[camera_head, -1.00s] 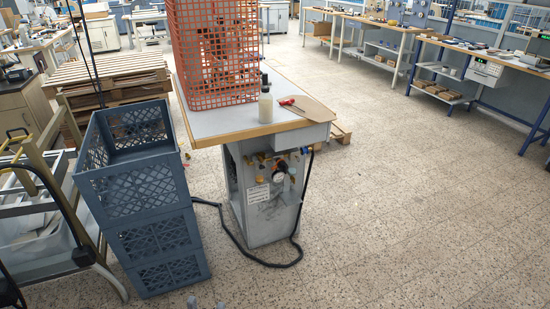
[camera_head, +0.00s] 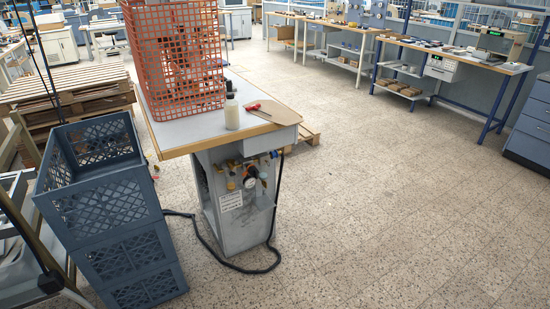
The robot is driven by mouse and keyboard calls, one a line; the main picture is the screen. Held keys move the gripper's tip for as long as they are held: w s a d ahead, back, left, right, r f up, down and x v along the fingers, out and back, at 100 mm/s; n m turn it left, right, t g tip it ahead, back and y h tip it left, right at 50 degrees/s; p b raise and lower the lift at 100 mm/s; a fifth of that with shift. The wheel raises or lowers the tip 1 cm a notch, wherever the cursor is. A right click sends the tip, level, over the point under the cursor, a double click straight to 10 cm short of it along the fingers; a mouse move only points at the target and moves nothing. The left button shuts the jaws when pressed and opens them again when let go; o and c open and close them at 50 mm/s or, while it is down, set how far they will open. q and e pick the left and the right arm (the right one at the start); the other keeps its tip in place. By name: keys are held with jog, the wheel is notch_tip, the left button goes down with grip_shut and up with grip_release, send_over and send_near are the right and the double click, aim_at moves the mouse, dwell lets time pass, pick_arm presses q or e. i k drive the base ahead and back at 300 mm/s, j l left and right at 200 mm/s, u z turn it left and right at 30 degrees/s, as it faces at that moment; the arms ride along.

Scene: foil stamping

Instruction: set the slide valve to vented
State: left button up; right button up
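The machine stands in the middle left as a grey pedestal (camera_head: 237,213) under a wood-edged table top (camera_head: 199,132). On the pedestal's front is a cluster of small pneumatic fittings with a round gauge (camera_head: 250,183) and yellow and blue parts. The slide valve is probably among these fittings, but they are too small to tell it apart or read its position. A white label (camera_head: 231,201) sits left of the gauge. Neither of my grippers is in view.
Stacked blue-grey crates (camera_head: 107,208) stand close to the pedestal's left. A black hose (camera_head: 205,246) lies on the floor around its foot. An orange mesh guard (camera_head: 180,60), a bottle (camera_head: 232,112) and a red-handled tool (camera_head: 258,108) are on top. Floor to the right is clear.

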aim_at(274, 154)
jog(key=i+l, duration=0.45)
jog(key=i, duration=0.15)
jog(key=i+l, duration=0.4)
jog(key=i, duration=0.2)
jog(key=i+l, duration=0.45)
jog(key=i, duration=0.15)
jog(key=i+l, duration=0.4)
jog(key=i, duration=0.2)
jog(key=l+z, duration=0.05)
